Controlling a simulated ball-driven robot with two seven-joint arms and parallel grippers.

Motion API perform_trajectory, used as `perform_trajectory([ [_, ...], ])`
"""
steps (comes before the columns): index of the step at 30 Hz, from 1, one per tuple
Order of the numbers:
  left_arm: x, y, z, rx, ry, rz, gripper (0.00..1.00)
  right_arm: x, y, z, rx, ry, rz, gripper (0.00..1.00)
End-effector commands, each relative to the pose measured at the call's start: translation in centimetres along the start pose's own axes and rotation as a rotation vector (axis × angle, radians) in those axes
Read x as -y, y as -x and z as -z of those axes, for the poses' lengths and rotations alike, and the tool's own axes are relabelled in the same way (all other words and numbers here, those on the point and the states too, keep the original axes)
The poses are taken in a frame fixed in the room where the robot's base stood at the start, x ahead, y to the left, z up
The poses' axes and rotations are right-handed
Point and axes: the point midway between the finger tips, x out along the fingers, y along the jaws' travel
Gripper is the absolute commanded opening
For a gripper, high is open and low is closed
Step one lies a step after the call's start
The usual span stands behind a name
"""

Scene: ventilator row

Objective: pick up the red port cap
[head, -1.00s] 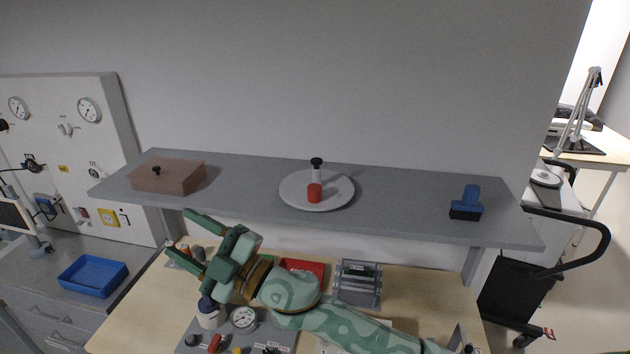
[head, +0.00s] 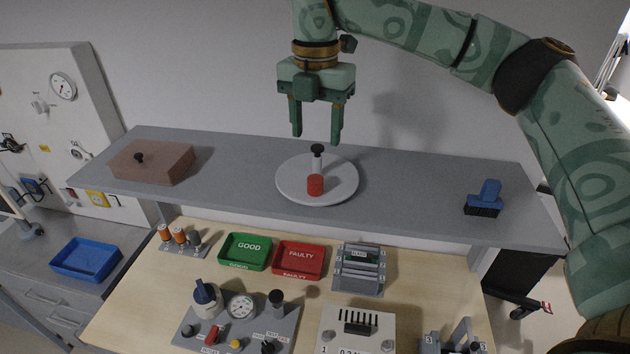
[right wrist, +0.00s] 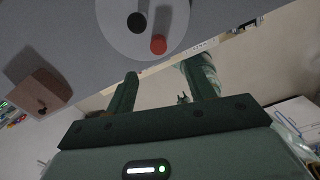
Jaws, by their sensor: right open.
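The red port cap (head: 315,185) stands on a round white plate (head: 342,193) on the grey shelf. A white post with a black knob (head: 317,150) stands just behind it on the same plate. My right gripper (head: 317,140) is open and empty, fingers pointing down, above and near the black knob. In the right wrist view the red cap (right wrist: 158,44) shows at the top, beyond the fingertips of my right gripper (right wrist: 160,68); nothing is between the fingers. My left gripper does not show.
The grey shelf (head: 230,190) also carries a brown box (head: 165,165) at left and a blue brush (head: 487,196) at right. Below stand a green GOOD tray (head: 244,252), a red FAULTY tray (head: 298,260) and a gauge panel (head: 250,325). The shelf is clear on both sides of the plate.

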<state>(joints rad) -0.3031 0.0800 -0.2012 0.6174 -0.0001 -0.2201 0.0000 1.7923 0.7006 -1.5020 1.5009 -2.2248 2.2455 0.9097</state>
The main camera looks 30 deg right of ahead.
Motion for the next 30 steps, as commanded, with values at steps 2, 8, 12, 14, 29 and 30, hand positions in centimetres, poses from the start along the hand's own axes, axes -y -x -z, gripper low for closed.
perform_trajectory([
  [2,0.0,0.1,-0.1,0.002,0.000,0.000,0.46,0.0,-2.1,0.1,-0.004,0.003,0.003,0.54],
  [8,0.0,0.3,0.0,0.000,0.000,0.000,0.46,0.0,-5.4,0.1,-0.002,0.003,0.000,0.54],
  [12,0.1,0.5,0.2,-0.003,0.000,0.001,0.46,-0.1,-6.4,0.1,-0.003,0.004,-0.001,0.54],
  [14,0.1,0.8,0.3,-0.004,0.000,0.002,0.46,-0.1,-7.1,0.1,-0.004,0.003,0.001,0.54],
  [29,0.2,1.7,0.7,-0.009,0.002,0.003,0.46,-0.2,-11.3,-0.1,-0.002,0.005,-0.003,0.54],
  [30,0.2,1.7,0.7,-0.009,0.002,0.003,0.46,-0.2,-11.3,-0.1,-0.002,0.005,-0.003,0.48],
])
